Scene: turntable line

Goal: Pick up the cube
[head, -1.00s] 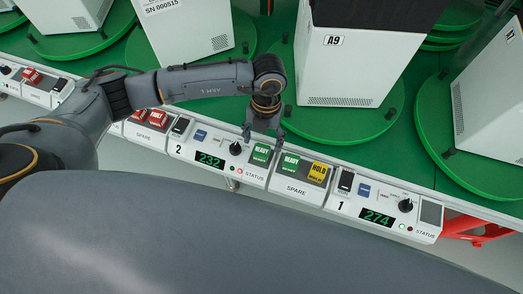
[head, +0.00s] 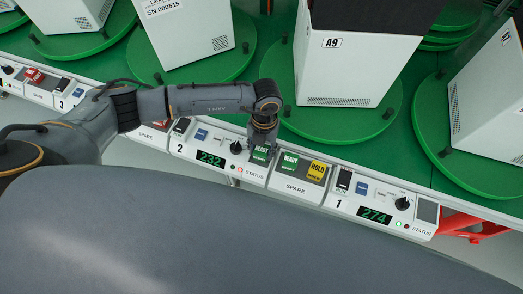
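A green block marked READY (head: 260,155) sits at the status end of panel 2. My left gripper (head: 261,157) is down over this block, with its fingers at the block's sides. The fingers partly cover it, and I cannot tell whether they touch it or are closed on it. A second green READY block (head: 289,161) and a yellow HOLD block (head: 318,170) sit on the SPARE panel to the right. My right gripper is not in view.
Panel 2 (head: 187,152), the SPARE panel (head: 294,188) and panel 1 (head: 341,205) run along the front edge. Behind them stand white cabinets, one marked A9 (head: 340,72), on green turntables (head: 345,128) with dark pegs. A red frame (head: 463,226) shows at lower right.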

